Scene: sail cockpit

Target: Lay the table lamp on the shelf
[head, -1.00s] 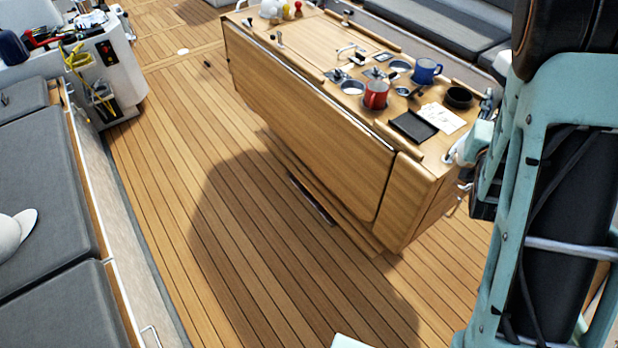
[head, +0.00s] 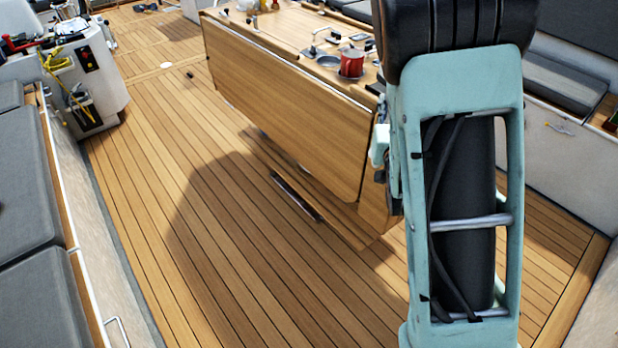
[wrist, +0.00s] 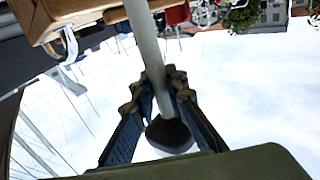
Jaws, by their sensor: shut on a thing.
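In the wrist view my gripper (wrist: 172,82) is shut around a thin pale grey pole (wrist: 150,45), which I take to be the stem of the table lamp. The pole has a dark rounded end (wrist: 170,133) that shows between the fingers. The rest of the lamp is out of frame. In the head view my gripper and the lamp are not visible, as my own arm stands in front at the right. I cannot make out which surface is the shelf.
A wooden cockpit table (head: 285,95) holds a red mug (head: 352,62); my arm covers its right end. Grey cushioned benches lie at the left (head: 28,190) and the far right (head: 560,85). A white helm pedestal (head: 85,80) stands at upper left.

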